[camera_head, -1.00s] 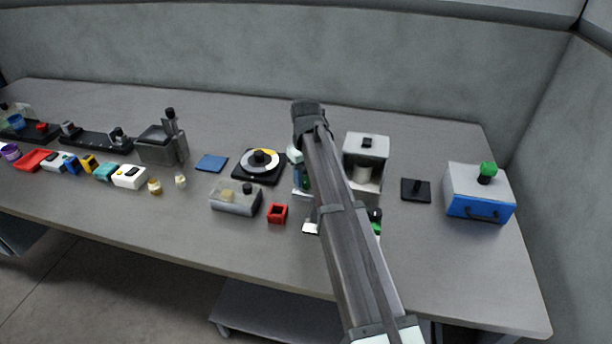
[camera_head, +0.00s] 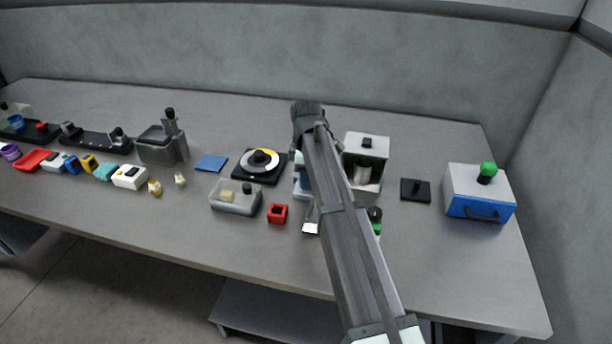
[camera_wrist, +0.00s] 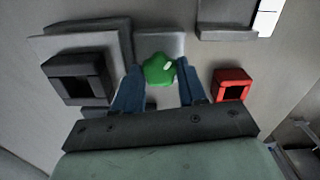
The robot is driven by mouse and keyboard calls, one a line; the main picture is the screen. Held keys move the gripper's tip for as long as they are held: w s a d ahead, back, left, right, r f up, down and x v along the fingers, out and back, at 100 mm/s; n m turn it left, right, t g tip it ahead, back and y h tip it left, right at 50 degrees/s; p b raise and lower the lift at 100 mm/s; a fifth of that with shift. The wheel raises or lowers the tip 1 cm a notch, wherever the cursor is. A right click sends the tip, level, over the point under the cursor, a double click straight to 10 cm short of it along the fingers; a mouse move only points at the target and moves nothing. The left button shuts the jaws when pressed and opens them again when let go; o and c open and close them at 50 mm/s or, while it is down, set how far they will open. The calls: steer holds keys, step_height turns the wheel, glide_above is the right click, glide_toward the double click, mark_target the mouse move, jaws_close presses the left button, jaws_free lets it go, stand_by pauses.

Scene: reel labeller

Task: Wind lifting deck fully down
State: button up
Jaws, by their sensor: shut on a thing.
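In the wrist view the two blue fingers of my gripper (camera_wrist: 160,88) are closed on a green knob (camera_wrist: 159,69). The knob stands in front of a pale grey block (camera_wrist: 172,42). In the head view my arm hides the gripper's tips and most of what lies under them. A small green part (camera_head: 377,228) with a dark round top (camera_head: 375,213) shows at the arm's right edge.
A red open box (camera_wrist: 232,84) is close right of the fingers in the wrist view, and a dark square frame (camera_wrist: 78,78) is left. In the head view a turntable (camera_head: 260,164) and clear box (camera_head: 235,197) stand left; a blue-fronted box (camera_head: 479,193) stands right.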

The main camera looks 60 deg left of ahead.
steer(key=n, duration=0.5)
steer(key=shift+n, duration=0.3)
steer(key=n, duration=1.3)
steer(key=shift+n, duration=0.3)
steer(key=o, duration=1)
steer(key=shift+o, duration=0.2)
step_height(320, 180, up, 14)
